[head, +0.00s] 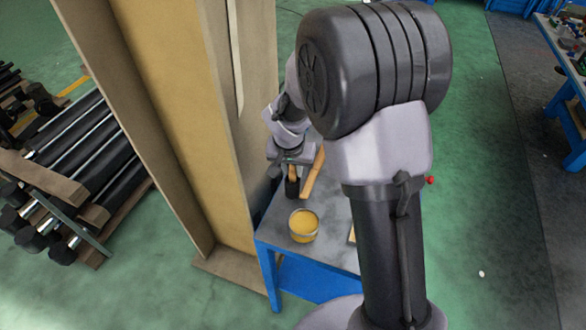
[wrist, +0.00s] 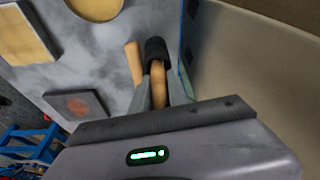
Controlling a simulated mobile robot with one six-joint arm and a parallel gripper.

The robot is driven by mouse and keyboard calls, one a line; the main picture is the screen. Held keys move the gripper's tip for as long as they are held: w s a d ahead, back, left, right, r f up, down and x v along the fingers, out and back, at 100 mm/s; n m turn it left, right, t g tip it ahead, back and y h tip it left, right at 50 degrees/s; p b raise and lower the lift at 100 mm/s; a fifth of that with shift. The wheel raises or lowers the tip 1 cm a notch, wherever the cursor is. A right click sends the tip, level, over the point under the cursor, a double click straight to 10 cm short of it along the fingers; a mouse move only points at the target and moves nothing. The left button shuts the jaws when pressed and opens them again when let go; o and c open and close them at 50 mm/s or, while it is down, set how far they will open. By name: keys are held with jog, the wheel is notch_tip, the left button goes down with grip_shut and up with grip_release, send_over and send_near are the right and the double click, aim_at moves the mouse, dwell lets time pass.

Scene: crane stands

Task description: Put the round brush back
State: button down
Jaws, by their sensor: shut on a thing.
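The round brush has a black head (head: 292,188) and a wooden handle (wrist: 158,88). My gripper (head: 291,164) is shut on the handle, between both fingers in the wrist view (wrist: 157,98). The black head (wrist: 155,50) points away from my gripper, and in the head view it hangs below it, over the grey tabletop. I cannot tell whether it touches the top. A dark square pad with a dull orange disc (wrist: 78,105) lies on the tabletop in the wrist view; my arm hides that area in the head view.
Another wooden piece (head: 313,174) is beside the brush. An open tin of yellow stuff (head: 303,226) stands near the table's front edge. A framed yellow square (wrist: 25,36) lies on the top. A tall beige steel beam (head: 233,150) stands close left of the blue-legged table (head: 268,242).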

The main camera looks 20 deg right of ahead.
jog(key=c, duration=1.3)
grip_release()
